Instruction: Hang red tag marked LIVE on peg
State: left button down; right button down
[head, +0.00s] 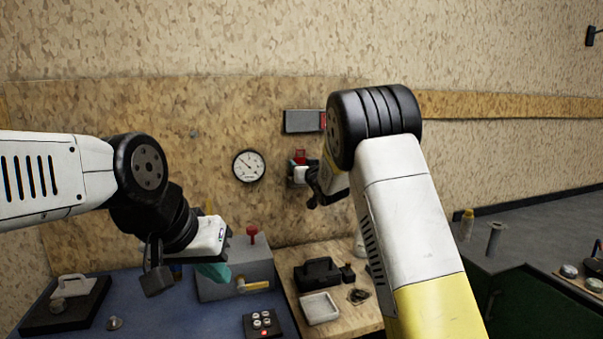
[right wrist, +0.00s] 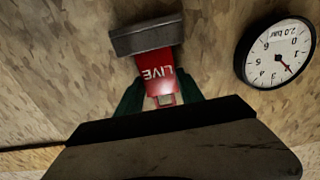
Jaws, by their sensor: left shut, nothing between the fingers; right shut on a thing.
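The red tag (right wrist: 160,78) marked LIVE shows in the right wrist view with its lettering upside down. My right gripper (right wrist: 160,98) is shut on the tag's near end, its green fingers on either side. The tag's far end meets or overlaps a dark grey block (right wrist: 147,36) in front of the wall; I cannot tell if they touch. In the head view the tag (head: 300,156) is a small red patch at the right gripper, near the wall. I cannot make out a peg. My left gripper (head: 214,272) is shut and empty above the blue bench.
A round gauge (head: 249,166) is on the wall left of the right gripper. A grey wall box (head: 303,121) is above it. A grey box with a red knob (head: 251,233) stands close to the left gripper.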

jog(key=shift+r, duration=2.05)
